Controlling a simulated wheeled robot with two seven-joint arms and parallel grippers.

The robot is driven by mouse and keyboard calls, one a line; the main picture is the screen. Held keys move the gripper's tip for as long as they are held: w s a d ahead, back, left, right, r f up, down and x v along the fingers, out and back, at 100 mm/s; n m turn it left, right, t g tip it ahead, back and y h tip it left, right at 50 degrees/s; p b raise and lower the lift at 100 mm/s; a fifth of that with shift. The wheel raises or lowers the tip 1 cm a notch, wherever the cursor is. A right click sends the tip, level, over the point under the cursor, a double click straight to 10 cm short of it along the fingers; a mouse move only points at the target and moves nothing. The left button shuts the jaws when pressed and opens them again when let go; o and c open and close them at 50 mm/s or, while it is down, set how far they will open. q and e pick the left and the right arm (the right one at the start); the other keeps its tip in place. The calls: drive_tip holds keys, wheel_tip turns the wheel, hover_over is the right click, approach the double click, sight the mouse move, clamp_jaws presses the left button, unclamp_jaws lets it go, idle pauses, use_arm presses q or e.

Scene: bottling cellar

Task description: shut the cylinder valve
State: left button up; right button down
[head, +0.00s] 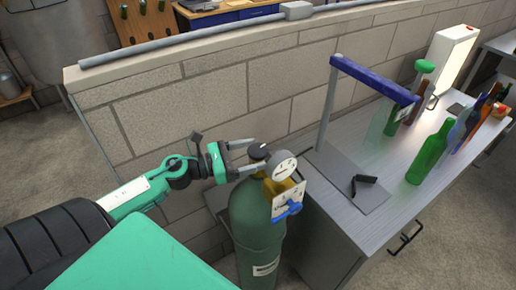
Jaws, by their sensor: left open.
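A green gas cylinder (257,228) stands upright against the low block wall. At its top are a brass-coloured valve body (276,188), a black knob (259,150), a round white gauge (283,164) and a blue handle (288,210). A white tag (287,197) hangs at the front of the valve. My left gripper (257,154) reaches in from the left at the height of the knob. Its two fingers are open, with the black knob between or just behind their tips; I cannot tell whether they touch it. My right gripper is not in view.
A grey workbench (345,222) stands right of the cylinder, with a blue-armed stand (372,78), a small black object (363,184), a green bottle (430,153) and several other bottles. The block wall (200,105) runs close behind the cylinder.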

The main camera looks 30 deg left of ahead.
use_arm(q)
drive_tip(key=shift+p+x, duration=0.35)
drive_tip(key=shift+x, duration=0.8)
drive_tip(key=shift+c, duration=0.4)
